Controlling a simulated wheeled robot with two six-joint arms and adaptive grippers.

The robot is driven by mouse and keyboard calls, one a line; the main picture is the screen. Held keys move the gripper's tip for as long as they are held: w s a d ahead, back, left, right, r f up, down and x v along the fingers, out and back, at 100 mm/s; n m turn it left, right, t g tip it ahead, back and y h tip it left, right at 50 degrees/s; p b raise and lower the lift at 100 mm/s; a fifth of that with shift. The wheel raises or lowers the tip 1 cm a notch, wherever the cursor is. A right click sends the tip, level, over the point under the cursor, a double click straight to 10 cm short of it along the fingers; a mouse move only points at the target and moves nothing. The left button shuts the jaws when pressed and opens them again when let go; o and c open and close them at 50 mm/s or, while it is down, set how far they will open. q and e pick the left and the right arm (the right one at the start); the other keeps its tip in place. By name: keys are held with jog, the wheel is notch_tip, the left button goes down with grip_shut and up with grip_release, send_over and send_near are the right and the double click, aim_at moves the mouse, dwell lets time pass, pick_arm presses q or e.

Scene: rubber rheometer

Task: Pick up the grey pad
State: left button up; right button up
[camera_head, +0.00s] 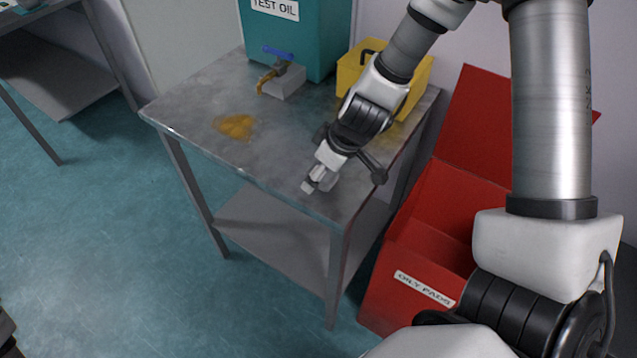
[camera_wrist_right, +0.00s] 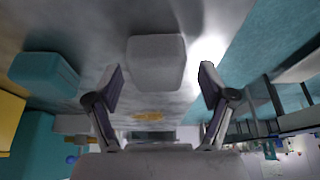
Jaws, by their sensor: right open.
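The grey pad (camera_wrist_right: 155,62) shows in the right wrist view as a rounded light grey block on the metal table (camera_head: 193,107). My right gripper (camera_wrist_right: 160,78) is open, with one finger on each side of the pad in that view. A gap shows on both sides, and neither finger visibly touches it. In the head view my right gripper (camera_head: 319,178) is low over the table's front right corner, and the arm and gripper largely hide the pad there. My left gripper is not in view.
A teal block (camera_wrist_right: 45,73) lies beside the pad. An orange-brown oil patch (camera_head: 235,126), a teal oil tank (camera_head: 310,40) with a tap (camera_head: 275,75), and a yellow container (camera_head: 352,70) are on the table. A red open bin (camera_head: 440,215) stands right of it.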

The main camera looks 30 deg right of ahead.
jog(key=shift+d+f, duration=0.1)
jog(key=shift+d, duration=0.1)
jog(key=shift+a, duration=0.1)
jog(key=c, duration=1)
jog(key=shift+c, duration=0.2)
